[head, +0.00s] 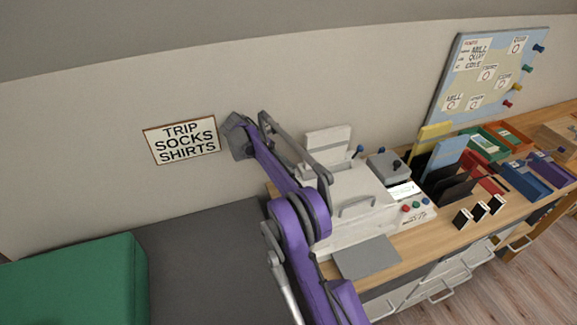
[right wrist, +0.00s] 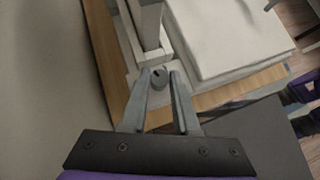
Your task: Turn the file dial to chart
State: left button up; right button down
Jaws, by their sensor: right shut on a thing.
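A small grey round knob (right wrist: 158,76), which I take for the file dial, sits on a white base by the left back part of the white machine (head: 345,205). My right gripper (right wrist: 160,86) is shut on this knob, one finger on each side, in the right wrist view. In the head view my purple right arm reaches up over the machine's left side and hides the knob and most of the grip. The markings around the knob cannot be read. My left gripper is not in view.
The machine stands on a wooden desk (head: 425,236) with a grey pad (head: 367,257) in front. To its right are a grey box (head: 386,167), dark upright holders and coloured trays. A notice board (head: 490,75) and a sign (head: 181,140) are on the wall. A green block (head: 75,285) is at left.

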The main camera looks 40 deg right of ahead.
jog(key=c, duration=0.7)
grip_release()
jog(key=shift+o, duration=0.2)
notch_tip(320, 180, up, 10)
jog(key=shift+p, duration=0.35)
